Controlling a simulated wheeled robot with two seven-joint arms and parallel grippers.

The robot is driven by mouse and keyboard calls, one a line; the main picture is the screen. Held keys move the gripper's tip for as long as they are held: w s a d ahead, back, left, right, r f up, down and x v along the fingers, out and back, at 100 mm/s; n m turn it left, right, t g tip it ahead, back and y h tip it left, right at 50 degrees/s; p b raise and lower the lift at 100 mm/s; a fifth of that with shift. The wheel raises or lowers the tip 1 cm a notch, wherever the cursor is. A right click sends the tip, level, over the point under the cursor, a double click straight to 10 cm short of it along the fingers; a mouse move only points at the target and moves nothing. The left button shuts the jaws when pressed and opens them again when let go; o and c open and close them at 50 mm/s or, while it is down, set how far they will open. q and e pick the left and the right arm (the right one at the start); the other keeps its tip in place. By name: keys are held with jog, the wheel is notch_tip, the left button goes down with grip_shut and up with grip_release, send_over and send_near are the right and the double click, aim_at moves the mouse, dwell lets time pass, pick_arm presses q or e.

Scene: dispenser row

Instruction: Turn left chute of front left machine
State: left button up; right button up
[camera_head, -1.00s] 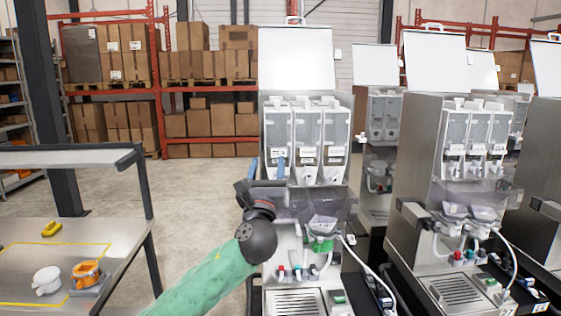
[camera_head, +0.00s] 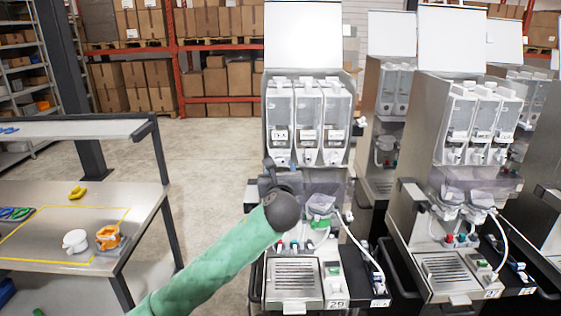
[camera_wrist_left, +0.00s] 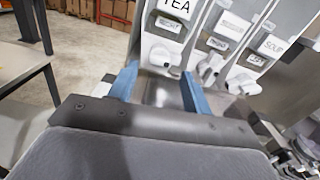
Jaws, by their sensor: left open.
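The front left machine (camera_head: 293,264) stands in the middle of the head view with its lid (camera_head: 303,35) raised. It holds three clear canisters side by side. In the wrist view the left canister is labelled TEA (camera_wrist_left: 174,8), and its white chute (camera_wrist_left: 161,54) sits below that label. My left gripper (camera_head: 279,168) is in front of the machine, just below the left canister. In the wrist view its two blue fingers (camera_wrist_left: 160,86) are apart with nothing between them, and the left chute lies just beyond their tips. The left chute is hard to make out in the head view. My right gripper is not in view.
The middle chute (camera_wrist_left: 210,66) and right chute (camera_wrist_left: 244,84) are close on the right. A second machine (camera_head: 450,215) stands to the right. Floor between is open.

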aim_at(283, 158)
pick_arm(q)
jog(key=shift+w+a+p, duration=0.1)
jog(key=shift+w+p, duration=0.3)
jog(key=shift+w, duration=0.85)
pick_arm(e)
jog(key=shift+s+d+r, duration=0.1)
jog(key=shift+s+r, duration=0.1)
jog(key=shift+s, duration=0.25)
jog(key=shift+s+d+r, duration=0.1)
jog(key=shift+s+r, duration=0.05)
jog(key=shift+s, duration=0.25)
pick_arm(q)
jog(key=shift+c, duration=0.4)
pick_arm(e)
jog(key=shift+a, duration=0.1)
pick_arm(q)
jog(key=c, duration=0.9)
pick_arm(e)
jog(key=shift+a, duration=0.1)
